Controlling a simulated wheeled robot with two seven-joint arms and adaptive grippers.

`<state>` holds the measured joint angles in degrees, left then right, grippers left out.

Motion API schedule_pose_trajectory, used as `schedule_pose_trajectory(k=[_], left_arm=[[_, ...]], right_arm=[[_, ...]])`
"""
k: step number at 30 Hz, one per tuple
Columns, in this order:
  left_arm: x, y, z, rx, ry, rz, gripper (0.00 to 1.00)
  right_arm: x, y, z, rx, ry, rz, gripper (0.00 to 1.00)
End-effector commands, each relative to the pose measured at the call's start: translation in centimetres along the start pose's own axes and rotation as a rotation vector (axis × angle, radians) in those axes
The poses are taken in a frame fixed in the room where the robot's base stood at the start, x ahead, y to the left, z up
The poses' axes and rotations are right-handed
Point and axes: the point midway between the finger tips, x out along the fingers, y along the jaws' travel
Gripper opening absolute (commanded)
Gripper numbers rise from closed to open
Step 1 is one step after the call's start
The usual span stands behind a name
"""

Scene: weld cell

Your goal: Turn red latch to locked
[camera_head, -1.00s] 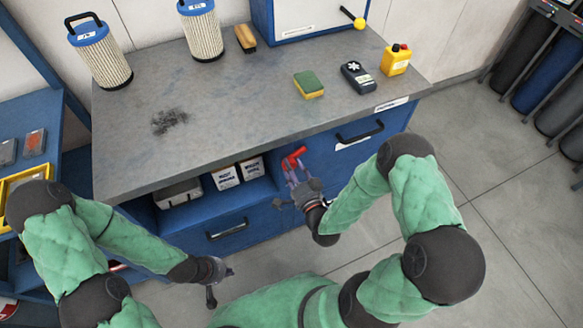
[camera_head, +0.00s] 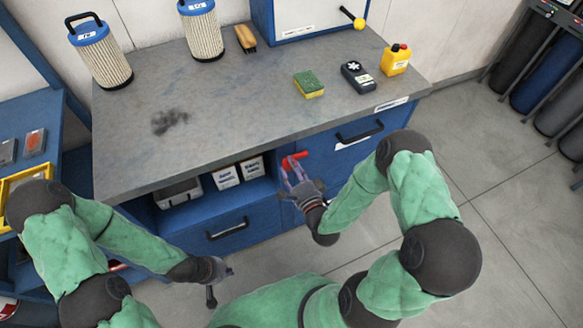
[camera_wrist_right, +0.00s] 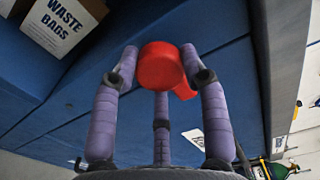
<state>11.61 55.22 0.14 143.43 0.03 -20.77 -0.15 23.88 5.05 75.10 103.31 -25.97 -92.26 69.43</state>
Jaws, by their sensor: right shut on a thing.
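The red latch (camera_head: 293,159) is on the blue cabinet front below the worktop, right of the open shelf bay. My right gripper (camera_head: 292,174) is at the latch. In the right wrist view the latch (camera_wrist_right: 161,66) shows as a rounded red piece between the purple fingers of my right gripper (camera_wrist_right: 158,75). The fingers are shut on it. The latch's base and any lock marking are hidden. My left gripper (camera_head: 217,283) hangs low in front of the cabinet, away from the latch; its fingers are too small to judge.
The grey worktop (camera_head: 230,105) carries a sponge (camera_head: 308,84), a black meter (camera_head: 357,76), a yellow bottle (camera_head: 396,60) and filter cylinders at the back left. White boxes (camera_head: 225,178) stand in the shelf bay. A drawer handle (camera_head: 360,133) is right of the latch.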

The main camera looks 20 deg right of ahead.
Motion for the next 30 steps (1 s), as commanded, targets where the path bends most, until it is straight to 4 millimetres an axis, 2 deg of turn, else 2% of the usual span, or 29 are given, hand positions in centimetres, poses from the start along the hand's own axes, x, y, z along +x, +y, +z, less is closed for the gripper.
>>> schedule_pose_trajectory(k=[1,8,9,11,24,30], left_arm=[[0.0,0.0,0.0,0.000,0.000,0.000,0.00],[0.0,0.0,0.0,0.000,0.000,0.000,0.00],[0.0,0.0,0.0,0.000,0.000,0.000,0.00],[0.0,0.0,0.0,0.000,0.000,0.000,0.00],[0.0,0.0,0.0,0.000,0.000,0.000,0.00],[0.0,0.0,0.0,0.000,0.000,0.000,0.00]], right_arm=[[0.5,-0.6,-0.9,-0.008,0.021,-0.017,0.00],[0.5,-0.5,-0.9,-0.009,0.022,-0.017,0.00],[0.5,-0.5,-0.9,-0.009,0.021,-0.017,0.53],[0.5,-0.5,-0.9,-0.009,0.020,-0.017,0.68],[0.0,-0.1,-0.3,-0.003,0.009,-0.004,0.68],[-2.3,0.0,-0.4,-0.002,0.010,-0.001,0.68]])
